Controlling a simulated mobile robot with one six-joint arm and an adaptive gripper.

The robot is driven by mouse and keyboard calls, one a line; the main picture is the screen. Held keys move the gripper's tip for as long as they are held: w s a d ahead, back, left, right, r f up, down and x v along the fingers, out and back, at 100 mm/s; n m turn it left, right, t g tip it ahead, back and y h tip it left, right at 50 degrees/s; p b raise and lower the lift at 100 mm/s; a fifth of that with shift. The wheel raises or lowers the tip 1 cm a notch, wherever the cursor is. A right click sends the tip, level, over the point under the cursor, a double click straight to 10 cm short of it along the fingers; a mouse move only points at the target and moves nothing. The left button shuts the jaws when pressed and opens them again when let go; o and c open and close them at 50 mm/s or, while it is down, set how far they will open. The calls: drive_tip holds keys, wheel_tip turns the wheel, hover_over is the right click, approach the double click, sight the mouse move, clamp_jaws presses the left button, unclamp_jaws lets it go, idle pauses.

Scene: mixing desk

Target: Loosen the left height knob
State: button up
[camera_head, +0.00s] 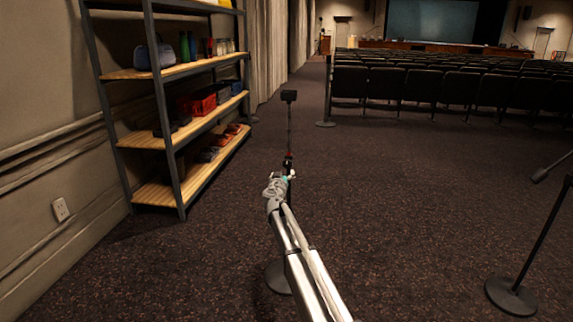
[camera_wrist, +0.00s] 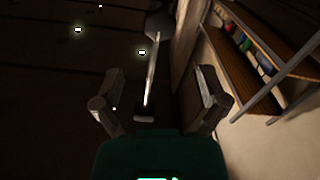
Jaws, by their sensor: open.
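A dark, thin stand (camera_head: 290,125) rises upright beyond my arm, with a dark block (camera_head: 289,95) at its top. A small red part (camera_head: 288,156) sits on its pole just past my gripper (camera_head: 288,173); it is too small to tell whether it is the left height knob. In the wrist view my gripper (camera_wrist: 158,71) is open, its two grey fingers well apart. A pale pole (camera_wrist: 152,75) shows between the fingers, with a dark block (camera_wrist: 145,111) at its near end. I cannot tell whether anything touches the fingers. My arm hides the lower pole.
A round base (camera_head: 278,278) shows partly behind my arm. A shelf (camera_head: 150,142) with several items stands along the left wall. Another stand (camera_head: 538,240) with a round base is at right. Rows of dark seats (camera_head: 440,85) fill the back. Carpet between is clear.

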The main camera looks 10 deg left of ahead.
sight(286, 164)
drive_tip(key=w, duration=1)
drive_tip(key=shift+w+d, duration=0.15)
drive_tip(key=shift+w, duration=0.05)
drive_tip(key=c, duration=1.1)
drive_tip(key=shift+c, duration=0.3)
